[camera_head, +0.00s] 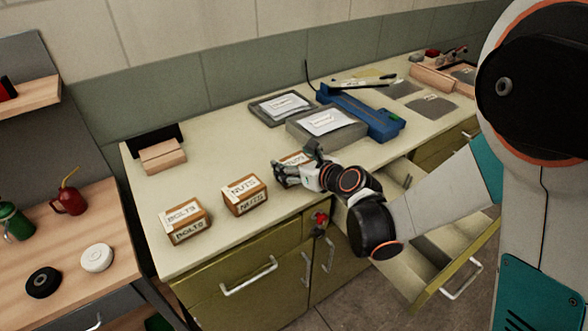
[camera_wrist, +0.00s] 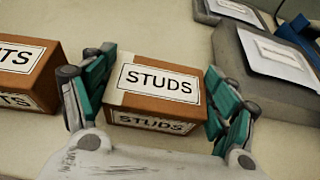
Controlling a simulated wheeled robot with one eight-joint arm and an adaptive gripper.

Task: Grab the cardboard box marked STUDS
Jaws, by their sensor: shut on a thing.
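The cardboard box marked STUDS (camera_wrist: 160,85) sits on the bench top, brown with white labels on its top and front. In the head view the STUDS box (camera_head: 293,162) is mostly hidden behind my gripper (camera_head: 297,168). In the wrist view my gripper (camera_wrist: 158,100) has one green-padded finger on each side of the box, shut on it. The box looks level and seems to rest on the bench; I cannot tell whether it is lifted.
The NUTS box (camera_head: 244,195) stands just left, and the BOLTS box (camera_head: 184,221) farther left. Grey document trays (camera_head: 326,126) and a blue tool (camera_head: 365,115) lie behind. An open drawer (camera_head: 430,245) juts out below the bench at right.

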